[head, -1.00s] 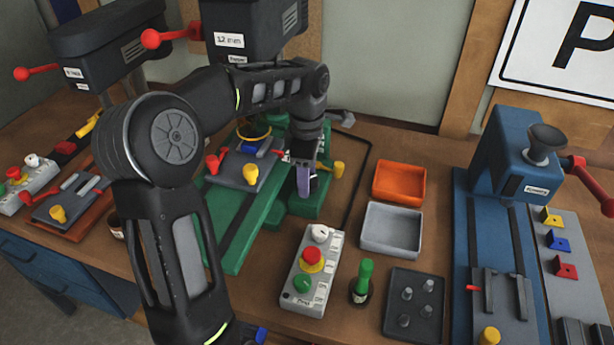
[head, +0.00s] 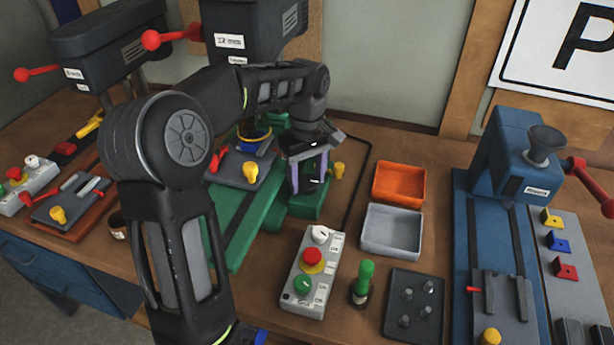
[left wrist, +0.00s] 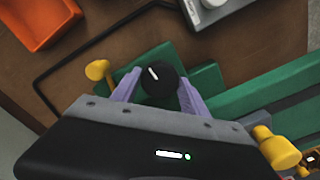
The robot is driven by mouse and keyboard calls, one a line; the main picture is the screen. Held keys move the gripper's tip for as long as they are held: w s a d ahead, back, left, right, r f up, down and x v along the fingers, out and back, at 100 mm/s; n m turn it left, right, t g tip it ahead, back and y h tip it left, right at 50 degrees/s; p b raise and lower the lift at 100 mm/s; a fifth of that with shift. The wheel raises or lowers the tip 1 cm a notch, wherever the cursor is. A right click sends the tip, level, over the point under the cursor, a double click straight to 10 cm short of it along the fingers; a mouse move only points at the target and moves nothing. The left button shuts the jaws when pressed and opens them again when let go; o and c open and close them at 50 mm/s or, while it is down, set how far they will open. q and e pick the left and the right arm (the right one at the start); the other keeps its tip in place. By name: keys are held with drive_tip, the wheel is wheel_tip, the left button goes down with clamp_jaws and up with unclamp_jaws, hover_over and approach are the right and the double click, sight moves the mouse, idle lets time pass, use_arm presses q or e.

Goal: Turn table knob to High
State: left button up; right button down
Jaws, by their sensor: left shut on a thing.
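A black round knob (left wrist: 158,84) with a white pointer line sits on the green base (head: 308,204) of the middle drill press. My left gripper (head: 308,186) reaches down over this base. In the left wrist view its two lilac fingers (left wrist: 158,92) are on either side of the knob, shut on it. The white line points up and slightly left in that view. No High marking can be read there. In the head view the knob is hidden by my gripper. My right gripper is not in view.
A control box (head: 307,280) with a white dial, red button and green knob stands in front. Yellow handles (head: 338,170) flank the green base. An orange tray (head: 399,183) and grey tray (head: 391,231) are to the right. A blue machine (head: 520,160) stands further right.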

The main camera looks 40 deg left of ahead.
use_arm(q)
drive_tip(key=shift+m, duration=0.4)
drive_tip(key=o, duration=1.3)
drive_tip(key=shift+o, duration=0.2)
